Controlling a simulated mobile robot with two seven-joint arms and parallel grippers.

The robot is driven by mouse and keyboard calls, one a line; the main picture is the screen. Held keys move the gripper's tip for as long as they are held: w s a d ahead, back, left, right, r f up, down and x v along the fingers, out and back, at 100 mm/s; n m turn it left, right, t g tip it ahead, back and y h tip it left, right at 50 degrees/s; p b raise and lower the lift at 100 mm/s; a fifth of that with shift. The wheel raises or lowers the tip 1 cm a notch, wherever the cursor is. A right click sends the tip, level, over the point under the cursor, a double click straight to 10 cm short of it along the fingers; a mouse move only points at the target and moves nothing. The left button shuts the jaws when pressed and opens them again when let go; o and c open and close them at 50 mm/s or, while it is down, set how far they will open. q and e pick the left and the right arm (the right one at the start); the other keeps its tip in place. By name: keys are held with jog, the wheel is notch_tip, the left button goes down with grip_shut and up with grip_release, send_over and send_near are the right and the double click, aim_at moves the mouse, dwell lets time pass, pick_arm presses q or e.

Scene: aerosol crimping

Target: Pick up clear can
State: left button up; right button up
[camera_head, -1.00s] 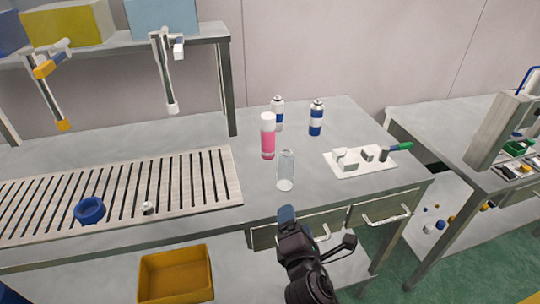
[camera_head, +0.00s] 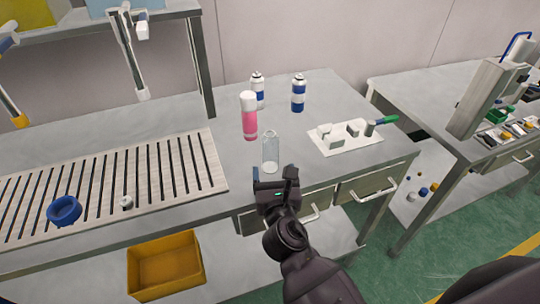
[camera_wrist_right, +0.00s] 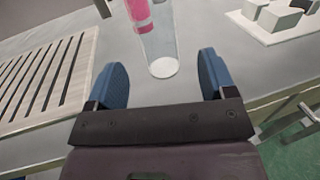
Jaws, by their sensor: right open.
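The clear can (camera_head: 270,153) stands upright on the grey table near its front edge, in front of the pink can. In the right wrist view the clear can (camera_wrist_right: 160,50) shows ahead of and between my two blue fingertips, with its round base in sight. My right gripper (camera_head: 273,178) is just in front of the can in the head view. In the wrist view the right gripper (camera_wrist_right: 165,80) is open and empty, its fingers spread to both sides of the can. My left gripper is not in view.
A pink can with a white cap (camera_head: 249,118) stands close behind the clear can. Two blue-and-white cans (camera_head: 298,93) stand farther back. A white plate with blocks (camera_head: 345,143) lies to the right, a slatted rack (camera_head: 150,175) to the left. A yellow bin (camera_head: 165,266) sits below.

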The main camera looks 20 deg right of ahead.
aim_at(271, 161)
jog(key=shift+x, duration=3.45)
jog(key=shift+a, duration=0.15)
jog(key=c, duration=1)
jog(key=shift+r, duration=0.1)
